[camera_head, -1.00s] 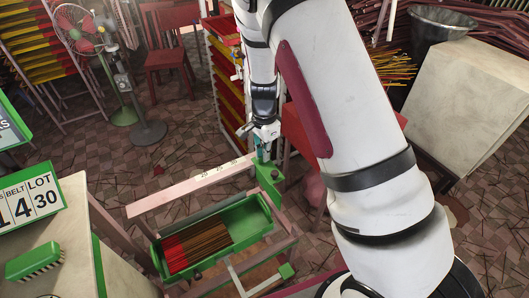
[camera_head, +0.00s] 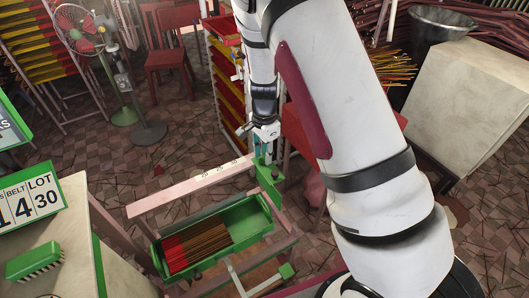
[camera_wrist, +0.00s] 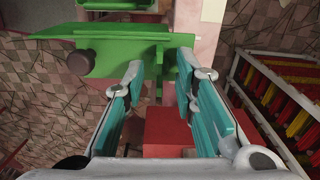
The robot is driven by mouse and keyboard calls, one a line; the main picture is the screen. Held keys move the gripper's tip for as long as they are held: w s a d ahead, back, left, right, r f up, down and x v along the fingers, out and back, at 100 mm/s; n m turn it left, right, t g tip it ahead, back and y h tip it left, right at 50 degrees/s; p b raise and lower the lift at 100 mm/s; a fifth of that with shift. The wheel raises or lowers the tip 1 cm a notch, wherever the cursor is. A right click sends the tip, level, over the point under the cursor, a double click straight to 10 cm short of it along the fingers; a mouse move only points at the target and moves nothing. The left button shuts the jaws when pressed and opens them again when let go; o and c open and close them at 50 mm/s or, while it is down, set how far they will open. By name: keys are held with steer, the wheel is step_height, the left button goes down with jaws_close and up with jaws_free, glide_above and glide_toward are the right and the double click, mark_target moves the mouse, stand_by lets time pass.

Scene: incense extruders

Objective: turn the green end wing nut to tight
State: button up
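In the head view my gripper (camera_head: 266,155) points down at the green end bracket (camera_head: 268,178) of the pinkish bar. In the wrist view the two teal-padded fingers of my gripper (camera_wrist: 162,72) stand apart, with a gap between them. The green end bracket (camera_wrist: 125,42) lies just beyond the fingertips, with narrow green upright parts between and beside them. A dark round knob (camera_wrist: 81,62) sits on the bracket, left of the left finger. I cannot clearly make out the wing nut's wings. Whether a fingertip touches the green parts is unclear.
The pinkish bar (camera_head: 190,188) runs left from the bracket. Below it a green tray (camera_head: 247,222) holds red and brown sticks. A rack of red and yellow trays (camera_wrist: 278,92) stands to the right in the wrist view. A red stool (camera_wrist: 167,130) lies below the fingers.

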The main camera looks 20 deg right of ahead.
step_height(320, 180, up, 12)
stand_by(0.5)
stand_by(0.3)
steer(key=s+r+n+t+y, duration=0.2)
steer(key=s+r+n, duration=0.5)
steer(key=s+r, duration=0.65)
steer(key=s+r+n+t+h, duration=0.1)
steer(key=s+r+n, duration=0.2)
steer(key=s, duration=0.3)
steer(key=s+r+n+t+h, duration=0.1)
steer(key=s+r+n+t, duration=0.1)
steer(key=s+n, duration=0.3)
steer(key=shift+s+r, duration=0.85)
steer(key=shift+s, duration=0.25)
steer(key=shift+o, duration=0.5)
steer(key=shift+d, duration=0.1)
